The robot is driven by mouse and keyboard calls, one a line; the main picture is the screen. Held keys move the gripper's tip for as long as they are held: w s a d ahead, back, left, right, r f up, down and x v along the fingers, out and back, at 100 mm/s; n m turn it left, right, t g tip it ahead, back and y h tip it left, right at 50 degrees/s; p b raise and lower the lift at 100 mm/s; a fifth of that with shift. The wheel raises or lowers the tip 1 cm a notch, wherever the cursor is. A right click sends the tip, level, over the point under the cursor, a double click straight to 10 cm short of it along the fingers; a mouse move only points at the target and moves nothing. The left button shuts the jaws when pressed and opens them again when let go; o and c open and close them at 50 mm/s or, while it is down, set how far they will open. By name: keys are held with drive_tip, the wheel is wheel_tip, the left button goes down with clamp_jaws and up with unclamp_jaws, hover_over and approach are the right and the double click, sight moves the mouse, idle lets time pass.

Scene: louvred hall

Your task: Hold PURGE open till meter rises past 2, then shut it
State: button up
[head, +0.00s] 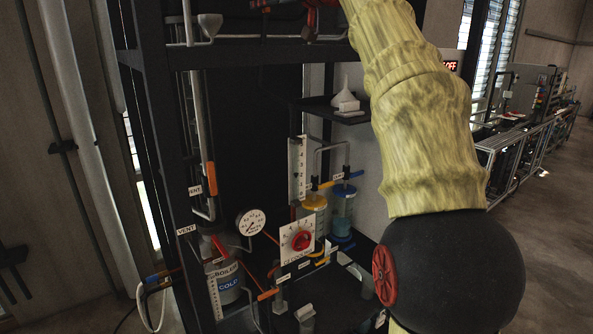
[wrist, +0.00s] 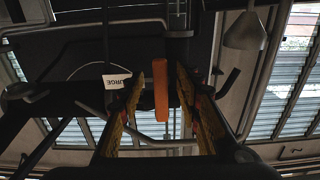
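In the wrist view, an orange lever (wrist: 161,90) stands upright in the picture between the fingers of my gripper (wrist: 169,68). A white tag reading PURGE (wrist: 116,80) is left of the lever. In the head view, my gripper is not clearly visible. A round dial gauge (head: 251,222) and a tall white scale (head: 297,168) show there; I cannot read their levels or tell which is the meter.
Orange lever (head: 212,180) stands by VENT tags. The boiler (head: 228,283) is labelled COLD. A red knob (head: 301,240) sits on a white plate. Blue (head: 343,212) and yellow-topped (head: 314,213) vessels stand behind. A red display (head: 450,66) reads OFF. Dark frame posts stand left.

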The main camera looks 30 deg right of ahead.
drive_tip(key=shift+s, duration=0.1)
drive_tip(key=s+b, duration=0.3)
drive_tip(key=s, duration=0.3)
drive_tip(key=shift+s+d, duration=0.1)
drive_tip(key=shift+s, duration=0.3)
drive_tip(key=shift+s, duration=0.1)
drive_tip(key=s, duration=1.1)
drive_tip(key=shift+s+d, duration=0.2)
drive_tip(key=shift+s, duration=0.2)
